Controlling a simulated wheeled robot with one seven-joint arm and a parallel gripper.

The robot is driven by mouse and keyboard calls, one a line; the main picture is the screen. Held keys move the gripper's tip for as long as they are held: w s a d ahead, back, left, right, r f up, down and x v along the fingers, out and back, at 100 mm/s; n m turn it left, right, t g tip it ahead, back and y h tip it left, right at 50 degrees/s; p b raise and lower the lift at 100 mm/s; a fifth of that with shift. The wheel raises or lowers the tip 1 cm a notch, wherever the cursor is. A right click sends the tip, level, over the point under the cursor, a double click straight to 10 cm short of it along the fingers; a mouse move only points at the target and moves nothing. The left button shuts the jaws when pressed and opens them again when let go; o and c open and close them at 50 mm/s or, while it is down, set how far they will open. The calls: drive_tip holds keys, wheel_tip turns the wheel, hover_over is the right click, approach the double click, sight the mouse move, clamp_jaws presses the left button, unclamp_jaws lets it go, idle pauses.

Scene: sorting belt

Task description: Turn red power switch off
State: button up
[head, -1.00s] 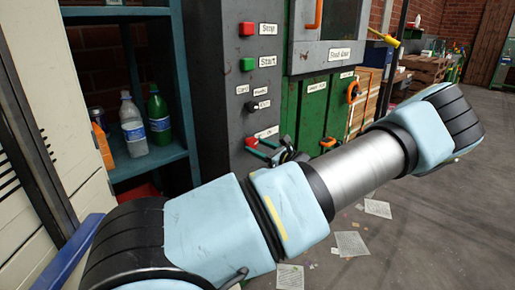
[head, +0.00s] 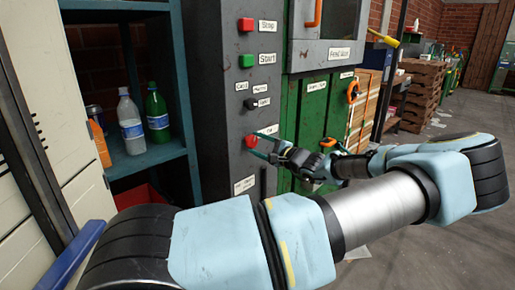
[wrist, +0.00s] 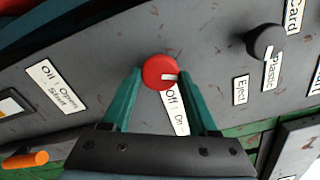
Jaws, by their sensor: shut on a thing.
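The red power switch (head: 250,141) is a round red knob low on the dark grey control panel. In the wrist view the knob (wrist: 157,70) has a white mark pointing right, and a white label (wrist: 179,124) reading Off and On lies just below it. My gripper (wrist: 162,79) is shut on the knob, with one green finger on its left side and one on its right. In the head view my gripper (head: 261,147) reaches the knob from the right. The contact faces of the fingers are partly hidden.
A red Stop button (head: 245,24), a green Start button (head: 246,61) and a black selector knob (head: 250,105) sit above on the panel. The black knob (wrist: 266,41) is to the right in the wrist view. Bottles (head: 131,122) stand on the shelf at left.

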drive_tip(key=n+b, duration=0.2)
drive_tip(key=n, duration=0.2)
drive_tip(key=shift+n, duration=0.3)
idle(0.3)
drive_tip(key=o, duration=1.4)
drive_tip(key=shift+c, duration=0.2)
drive_tip(key=v, duration=1)
drive_tip(key=shift+s+d+b, duration=0.3)
drive_tip(key=shift+b, duration=0.05)
